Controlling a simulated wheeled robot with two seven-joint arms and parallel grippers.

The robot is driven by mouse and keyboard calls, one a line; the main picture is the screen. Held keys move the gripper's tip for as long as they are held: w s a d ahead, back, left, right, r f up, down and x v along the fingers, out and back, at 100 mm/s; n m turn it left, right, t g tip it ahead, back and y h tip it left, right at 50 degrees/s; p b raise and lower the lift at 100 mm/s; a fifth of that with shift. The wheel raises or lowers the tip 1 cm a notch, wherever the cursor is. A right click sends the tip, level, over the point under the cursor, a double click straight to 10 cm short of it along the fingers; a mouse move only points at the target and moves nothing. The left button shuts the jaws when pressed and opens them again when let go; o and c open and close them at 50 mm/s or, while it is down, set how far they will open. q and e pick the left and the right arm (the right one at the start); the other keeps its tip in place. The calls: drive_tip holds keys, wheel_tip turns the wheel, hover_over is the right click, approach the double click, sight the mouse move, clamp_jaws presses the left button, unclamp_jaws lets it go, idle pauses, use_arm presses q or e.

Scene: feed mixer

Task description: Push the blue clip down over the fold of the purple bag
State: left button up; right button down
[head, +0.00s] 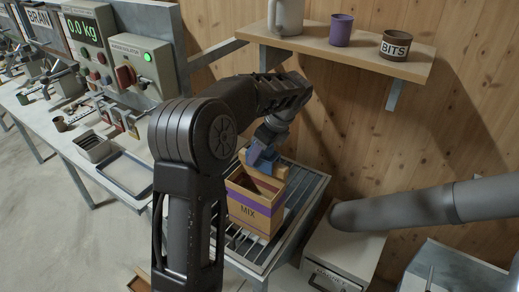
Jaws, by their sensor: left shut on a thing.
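A tan bag marked MIX with a purple band (255,208) stands upright on the slatted metal rack, its top open and its inside dark. The blue clip (262,156) is at the bag's far upper edge. My left gripper (266,146) comes down over that edge and is shut on the blue clip. The fingertips are small and partly hidden, so I cannot tell how far the clip sits over a fold. My left arm crosses the middle of the view. My right gripper is not in view.
A wooden shelf (350,58) above holds a pale jug (286,16), a purple cup (341,30) and a BITS pot (395,46). A scale (88,38) and switch box (140,62) stand left. A thick grey tube (420,207) crosses at right, over a pale box (340,250).

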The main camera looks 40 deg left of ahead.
use_arm(q)
drive_tip(key=shift+f, duration=0.6)
drive_tip(key=o, duration=1.4)
drive_tip(key=shift+r, duration=0.1)
drive_tip(key=shift+r+p, duration=2.1)
drive_tip(key=shift+r, duration=0.2)
drive_tip(key=shift+r+p, duration=0.35)
drive_tip(key=shift+r, duration=0.75)
